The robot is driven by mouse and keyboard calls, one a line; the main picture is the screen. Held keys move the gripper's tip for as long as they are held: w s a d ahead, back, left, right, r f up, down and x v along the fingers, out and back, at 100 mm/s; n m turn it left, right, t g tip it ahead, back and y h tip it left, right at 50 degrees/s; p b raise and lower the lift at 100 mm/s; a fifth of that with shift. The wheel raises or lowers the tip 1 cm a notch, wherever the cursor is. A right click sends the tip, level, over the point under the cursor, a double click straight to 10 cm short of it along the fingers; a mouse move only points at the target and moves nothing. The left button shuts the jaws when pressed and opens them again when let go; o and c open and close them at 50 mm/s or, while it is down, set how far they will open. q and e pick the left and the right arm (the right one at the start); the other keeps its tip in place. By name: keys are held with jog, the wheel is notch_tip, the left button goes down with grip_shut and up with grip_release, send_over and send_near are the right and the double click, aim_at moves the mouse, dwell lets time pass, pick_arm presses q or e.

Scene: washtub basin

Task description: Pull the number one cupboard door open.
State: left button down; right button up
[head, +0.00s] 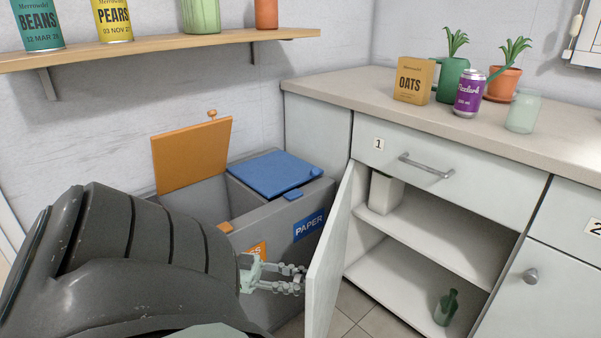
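The number one cupboard door (331,255) stands swung well open on its left side, with its inner face towards me. The "1" label (379,144) is on the drawer front above the opening. My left gripper (300,279) is on the outer side of the door, with its fingers reaching up to the door's edge in the picture. The door may hide the fingertips, and its outer face and any knob there are hidden. Whether the fingers hold something cannot be told. My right gripper is not in view.
The cupboard interior shows a shelf (430,240) with a pale box (385,193) and a green bottle (446,307) below. A grey recycling bin (275,222) with blue lid (274,172) and raised orange lid (192,155) stands close left of the door. The cupboard two door (535,300) is shut.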

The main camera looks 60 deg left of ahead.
pick_arm(q)
jog(key=c, duration=1.2)
grip_release()
jog(key=shift+s, duration=0.1)
jog(key=shift+r, duration=5)
